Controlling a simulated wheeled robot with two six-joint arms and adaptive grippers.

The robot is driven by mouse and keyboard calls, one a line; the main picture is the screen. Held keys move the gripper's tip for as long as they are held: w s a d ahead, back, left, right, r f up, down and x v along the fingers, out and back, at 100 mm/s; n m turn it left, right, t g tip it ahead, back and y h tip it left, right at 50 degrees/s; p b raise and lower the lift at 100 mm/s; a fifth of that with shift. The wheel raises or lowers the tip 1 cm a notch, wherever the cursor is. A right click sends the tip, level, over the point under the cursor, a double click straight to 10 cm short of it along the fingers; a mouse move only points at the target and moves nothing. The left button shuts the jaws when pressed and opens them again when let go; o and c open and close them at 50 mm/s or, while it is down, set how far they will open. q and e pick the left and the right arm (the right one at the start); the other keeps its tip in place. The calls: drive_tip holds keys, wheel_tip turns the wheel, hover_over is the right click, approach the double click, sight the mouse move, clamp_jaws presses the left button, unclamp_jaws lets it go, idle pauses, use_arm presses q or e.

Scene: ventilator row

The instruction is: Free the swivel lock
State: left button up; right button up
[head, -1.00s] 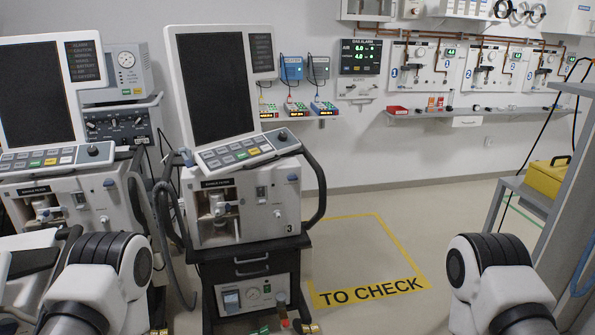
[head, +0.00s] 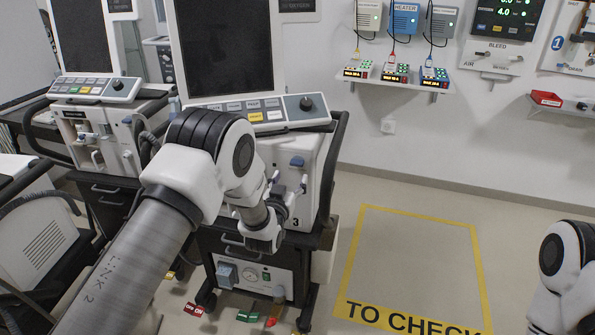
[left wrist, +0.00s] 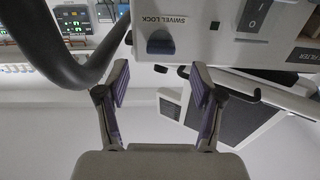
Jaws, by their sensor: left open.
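The swivel lock is a dark blue knob (left wrist: 160,42) under a "SWIVEL LOCK" label on the pale front panel of ventilator 3; a small blue knob (head: 297,161) shows at the panel's right in the head view. My left gripper (left wrist: 160,78) is open, its two fingers on either side of the knob's line but short of it, with nothing between them. In the head view my left gripper (head: 289,182) is just below the knob, in front of the panel, and partly hidden by my arm. My right gripper is out of view.
A dark curved handle (left wrist: 70,60) runs close beside the left finger in the left wrist view. The ventilator's screen (head: 225,48) stands above the panel. Another ventilator (head: 95,125) is at the left. The yellow "TO CHECK" floor square (head: 415,260) is empty.

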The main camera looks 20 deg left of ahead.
sight(296, 166)
use_arm(q)
drive_tip(key=w, duration=0.7)
drive_tip(key=shift+a, duration=0.2)
drive_tip(key=shift+s, duration=0.1)
drive_tip(key=c, duration=1.1)
